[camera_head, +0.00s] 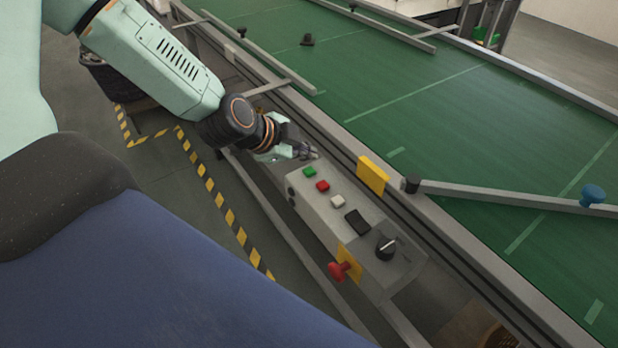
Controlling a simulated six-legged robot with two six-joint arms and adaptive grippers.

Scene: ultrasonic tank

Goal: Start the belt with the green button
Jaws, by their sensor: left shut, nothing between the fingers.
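The grey control box (330,219) is mounted along the near side rail of the green belt (420,110). A red button (322,186) and a white button (338,199) follow in the same row. My left gripper (312,153) is shut and empty. Its fingertips are just beyond the green button in the picture, close to the box's far end. I cannot tell whether they touch the box. My right gripper is not in view.
The box also carries a black switch (357,222), a black rotary knob (386,247) and a red emergency knob (341,270) on its near side. A yellow plate (372,175) is on the rail. Metal guide bars cross the belt edge. Yellow-black tape (226,205) marks the floor.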

